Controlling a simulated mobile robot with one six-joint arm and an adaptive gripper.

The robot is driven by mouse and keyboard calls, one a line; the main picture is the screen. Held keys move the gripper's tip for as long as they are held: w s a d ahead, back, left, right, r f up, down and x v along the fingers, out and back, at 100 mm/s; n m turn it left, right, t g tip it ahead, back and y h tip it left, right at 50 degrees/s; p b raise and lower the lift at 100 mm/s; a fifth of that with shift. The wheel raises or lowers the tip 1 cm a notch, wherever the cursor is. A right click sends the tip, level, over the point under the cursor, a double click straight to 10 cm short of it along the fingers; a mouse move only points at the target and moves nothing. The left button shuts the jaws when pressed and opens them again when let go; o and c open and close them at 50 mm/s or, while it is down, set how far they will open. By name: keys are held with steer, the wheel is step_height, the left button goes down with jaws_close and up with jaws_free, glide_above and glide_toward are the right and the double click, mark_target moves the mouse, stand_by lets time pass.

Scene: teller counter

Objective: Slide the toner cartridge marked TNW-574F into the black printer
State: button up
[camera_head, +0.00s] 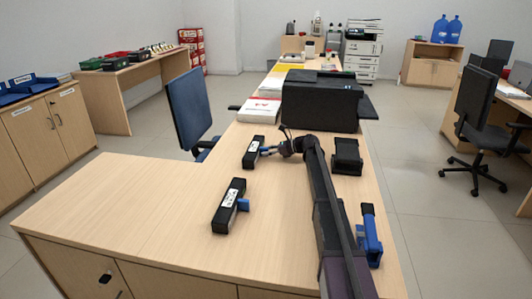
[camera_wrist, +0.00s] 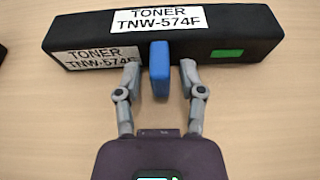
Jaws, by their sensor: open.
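The black toner cartridge marked TNW-574F (camera_wrist: 245,38) lies flat on the counter, with white labels, a green patch and a blue tab (camera_wrist: 159,70) on its near side. In the head view it is the farther of two cartridges (camera_head: 250,158). My gripper (camera_wrist: 159,68) is open, one finger on each side of the blue tab, with gaps visible on both sides. In the head view my gripper (camera_head: 273,150) is just right of this cartridge. The black printer (camera_head: 318,105) stands farther back on the counter; its slot is not visible.
A second black cartridge with a blue tab (camera_head: 228,208) lies nearer on the counter (camera_head: 150,205). A small black box (camera_head: 346,158) and a blue-and-black item (camera_head: 371,238) lie right of my arm. A red-and-white pack (camera_head: 259,110) sits left of the printer.

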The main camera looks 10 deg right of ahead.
jaws_close()
steer(key=shift+r, duration=0.1)
steer(key=shift+r, duration=0.15)
steer(key=shift+d, duration=0.1)
stand_by(0.3)
